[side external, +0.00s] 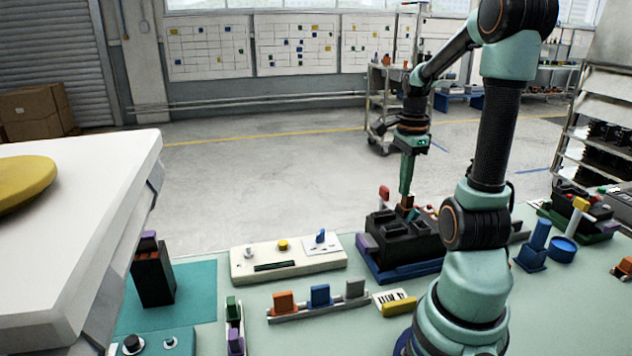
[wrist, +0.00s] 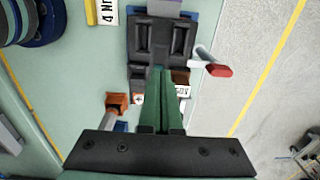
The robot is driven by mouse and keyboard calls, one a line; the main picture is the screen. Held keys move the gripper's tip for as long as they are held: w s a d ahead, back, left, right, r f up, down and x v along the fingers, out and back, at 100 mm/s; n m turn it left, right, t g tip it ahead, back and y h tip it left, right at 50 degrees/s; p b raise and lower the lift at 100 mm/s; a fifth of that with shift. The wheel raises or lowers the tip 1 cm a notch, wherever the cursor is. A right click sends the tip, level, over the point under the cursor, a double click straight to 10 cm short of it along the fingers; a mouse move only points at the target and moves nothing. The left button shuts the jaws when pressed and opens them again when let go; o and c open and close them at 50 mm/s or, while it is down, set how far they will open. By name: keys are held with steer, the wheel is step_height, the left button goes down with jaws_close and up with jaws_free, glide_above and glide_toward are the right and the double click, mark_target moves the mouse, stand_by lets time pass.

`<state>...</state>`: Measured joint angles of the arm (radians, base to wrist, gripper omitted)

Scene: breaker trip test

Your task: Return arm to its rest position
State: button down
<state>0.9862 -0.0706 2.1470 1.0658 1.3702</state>
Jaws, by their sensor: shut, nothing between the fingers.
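My gripper (side external: 407,185) points straight down over the dark breaker block (side external: 395,237) on the green bench. Its green fingers are shut with nothing between them. In the wrist view, the fingers (wrist: 160,75) reach over the near end of the black breaker block (wrist: 185,45). I cannot tell whether the fingertips touch it. A red-tipped lever (side external: 384,192) stands up at the block's back; it shows to the right of the block in the wrist view (wrist: 218,70). My arm bends over from its base on the bench.
A cream panel (side external: 258,268) with knobs stands left of the block. A rail with orange, blue and grey blocks (side external: 318,310) lies in front. A blue post (side external: 535,240) and a blue round dish (side external: 562,249) stand right. A white table (side external: 100,190) fills the left foreground.

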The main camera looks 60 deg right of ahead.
stand_by(0.4)
steer(key=w+a+r+n+t, duration=0.2)
steer(key=w+a+n, duration=0.1)
steer(key=a+n, duration=0.6)
steer(key=w+a+r+n+t, duration=0.1)
steer(key=w+a+n, duration=0.3)
steer(key=a+n, duration=0.5)
steer(key=w+a+r+n+t, duration=0.2)
steer(key=w+a+r+n, duration=0.1)
steer(key=a+n, duration=0.6)
steer(key=shift+w+r+t, duration=0.3)
steer(key=shift+w+r, duration=0.05)
steer(key=shift+w, duration=0.05)
